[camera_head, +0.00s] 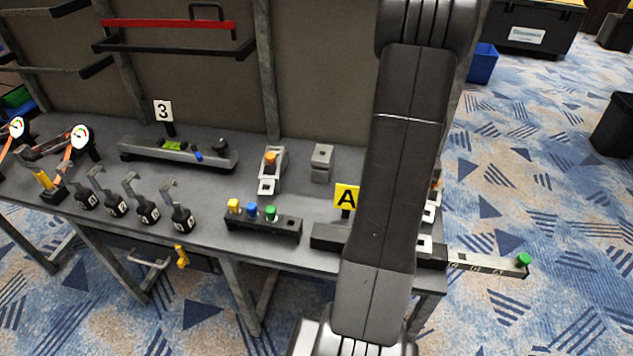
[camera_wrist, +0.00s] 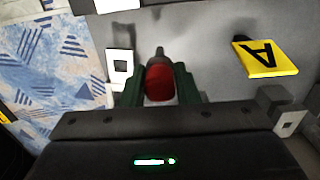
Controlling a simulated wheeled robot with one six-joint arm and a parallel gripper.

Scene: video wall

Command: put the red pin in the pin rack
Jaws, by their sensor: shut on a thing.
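The red pin (camera_wrist: 158,82) is in the wrist view, between the dark green fingers of my gripper (camera_wrist: 159,88), which is shut on it. Its dark narrow tip points up in that view, over the grey bench top. In the head view my arm hides both the gripper and the red pin. A black block that looks like the pin rack (camera_head: 262,231) stands near the bench's front edge, left of my arm. It holds a yellow pin (camera_head: 233,205), a blue pin (camera_head: 253,210) and a green pin (camera_head: 270,213); its right end shows no pin.
The yellow A sign (camera_head: 346,198) stands right of the rack; it also shows in the wrist view (camera_wrist: 265,58). Several black handled tools (camera_head: 147,211) stand left of the rack. A small block with an orange top (camera_head: 270,160) is behind it. A bar with a green knob (camera_head: 523,259) juts past the bench's right end.

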